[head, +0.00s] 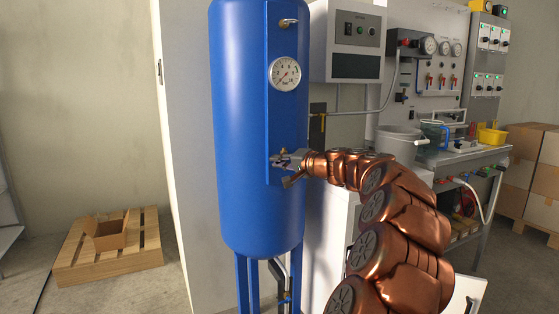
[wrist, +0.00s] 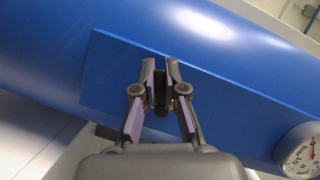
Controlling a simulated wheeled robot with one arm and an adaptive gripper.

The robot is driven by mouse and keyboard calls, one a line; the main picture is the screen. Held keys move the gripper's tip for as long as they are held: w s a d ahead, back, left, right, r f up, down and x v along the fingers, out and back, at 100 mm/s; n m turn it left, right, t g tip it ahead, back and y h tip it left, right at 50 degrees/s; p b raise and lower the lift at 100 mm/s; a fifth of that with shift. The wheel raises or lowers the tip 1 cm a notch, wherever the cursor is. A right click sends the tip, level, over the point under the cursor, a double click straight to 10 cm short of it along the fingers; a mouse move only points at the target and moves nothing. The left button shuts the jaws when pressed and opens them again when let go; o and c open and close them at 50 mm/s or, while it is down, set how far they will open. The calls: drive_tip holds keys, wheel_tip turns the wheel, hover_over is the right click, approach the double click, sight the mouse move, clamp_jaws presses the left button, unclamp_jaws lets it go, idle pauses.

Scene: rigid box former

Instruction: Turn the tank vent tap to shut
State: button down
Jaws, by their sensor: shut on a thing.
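The blue tank (head: 240,130) stands upright with a flat blue plate down its front, and it fills much of the wrist view (wrist: 60,50). My gripper (head: 284,160) is at the lower part of this plate. In the wrist view, the fingers of my gripper (wrist: 163,72) are closed on a small dark tap handle (wrist: 161,90) in front of the plate. The tap's body is mostly hidden by the fingers, and I cannot tell its exact turn angle. A round white gauge (head: 285,74) sits higher on the plate; it shows at the wrist view's lower right (wrist: 299,152).
A grey control box (head: 355,42) hangs right of the tank. A bench with a white bucket (head: 398,142) stands further right. A pallet (head: 108,250) with an open carton lies on the floor at left.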

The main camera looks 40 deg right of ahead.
drive_tip(key=shift+a+r+m+t+p, duration=0.1)
drive_tip(key=shift+r+m+t+p, duration=0.25)
drive_tip(key=shift+m+p, duration=0.45)
drive_tip(key=shift+r+m+t+p, duration=0.2)
drive_tip(key=shift+m+t+p, duration=0.25)
drive_tip(key=shift+m, duration=0.65)
drive_tip(key=c, duration=1.2)
unclamp_jaws()
drive_tip(key=s, duration=1.2)
drive_tip(key=shift+d, duration=0.35)
